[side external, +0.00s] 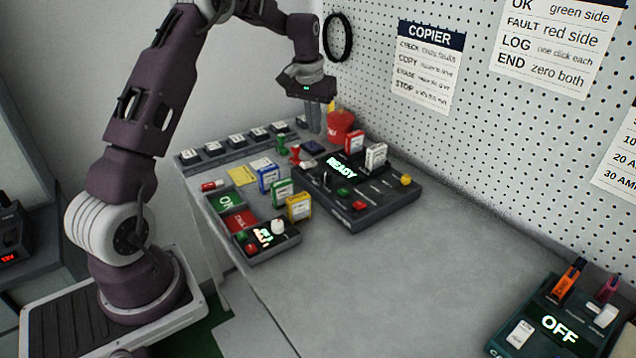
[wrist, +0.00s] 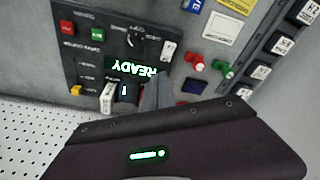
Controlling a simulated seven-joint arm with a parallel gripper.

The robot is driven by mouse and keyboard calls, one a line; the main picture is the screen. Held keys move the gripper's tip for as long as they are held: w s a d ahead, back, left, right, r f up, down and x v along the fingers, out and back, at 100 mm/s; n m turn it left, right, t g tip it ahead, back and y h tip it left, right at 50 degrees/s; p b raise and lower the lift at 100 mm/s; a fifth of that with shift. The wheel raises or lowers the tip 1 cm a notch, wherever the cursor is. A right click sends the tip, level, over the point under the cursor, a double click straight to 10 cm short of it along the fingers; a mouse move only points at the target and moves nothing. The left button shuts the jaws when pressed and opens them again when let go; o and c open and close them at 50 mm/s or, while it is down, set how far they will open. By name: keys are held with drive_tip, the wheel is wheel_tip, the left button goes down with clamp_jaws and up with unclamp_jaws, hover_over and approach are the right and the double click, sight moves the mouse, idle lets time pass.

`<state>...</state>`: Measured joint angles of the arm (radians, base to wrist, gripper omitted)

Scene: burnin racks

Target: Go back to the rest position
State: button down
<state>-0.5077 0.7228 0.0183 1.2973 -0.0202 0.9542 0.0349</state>
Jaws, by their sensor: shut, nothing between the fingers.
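My gripper (side external: 314,128) hangs from the purple arm with its fingers pointing down, above the far end of the grey bench. Its fingers are shut and hold nothing. In the wrist view the closed grey fingers (wrist: 157,86) reach in front of the dark copier box, whose display reads READY. The copier (side external: 368,208) stands on the bench just right of and nearer than the gripper in the side view. A red card and a white card (side external: 376,157) stand upright at its back. The exact height of the fingertips above the bench is hard to tell.
A red container (side external: 340,124) stands close beside the gripper. Blue, green and yellow cards (side external: 299,207) stand near a small tray (side external: 263,243) with a lit display. A row of labelled blocks lines the far edge. A pegboard (side external: 470,140) rises behind. The bench's near middle is clear.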

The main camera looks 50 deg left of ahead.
drive_tip(key=s+d+r+m+t, duration=0.1)
drive_tip(key=s+d+r, duration=0.5)
drive_tip(key=d+r, duration=0.15)
drive_tip(key=s+d+r+m+t, duration=0.1)
drive_tip(key=s+d+r+m, duration=0.1)
drive_tip(key=s+d+r, duration=0.6)
drive_tip(key=s+d+f+m+t, duration=0.1)
drive_tip(key=s+d, duration=0.4)
drive_tip(key=s, duration=0.4)
drive_tip(key=s+d+f+m+h, duration=0.1)
drive_tip(key=s+d+f, duration=0.1)
drive_tip(key=s+d, duration=0.3)
drive_tip(key=s, duration=0.4)
drive_tip(key=shift+s+d+f+m+t, duration=0.2)
drive_tip(key=shift+f+m+t, duration=0.1)
drive_tip(key=shift+t, duration=0.1)
drive_tip(key=c, duration=2.2)
unclamp_jaws()
